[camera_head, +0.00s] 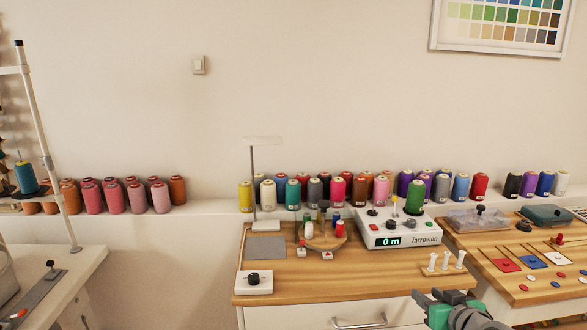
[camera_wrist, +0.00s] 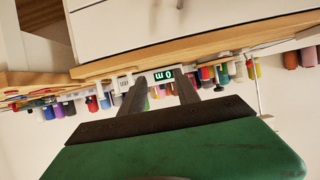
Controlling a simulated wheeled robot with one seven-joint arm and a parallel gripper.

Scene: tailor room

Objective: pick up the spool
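Many thread spools are in view, and the frames do not show which one the task means. A green spool (camera_head: 414,197) stands upright on the white counter machine (camera_head: 400,241). Small spools, including a red one (camera_head: 340,229), stand around a round wooden tray (camera_head: 314,244) on the table. Large cones, such as a yellow one (camera_head: 245,197), line the wall ledge. My gripper (camera_head: 440,296) is at the table's front right edge, apart from all spools. In the wrist view its two fingers (camera_wrist: 161,82) are spread with nothing between them; that picture is upside down.
The wooden table (camera_head: 300,282) has bare room along its front. White pegs (camera_head: 445,261) stand near its right edge, close to my gripper. A white box with a black knob (camera_head: 254,282) sits front left. A second table (camera_head: 490,262) with coloured patches adjoins on the right.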

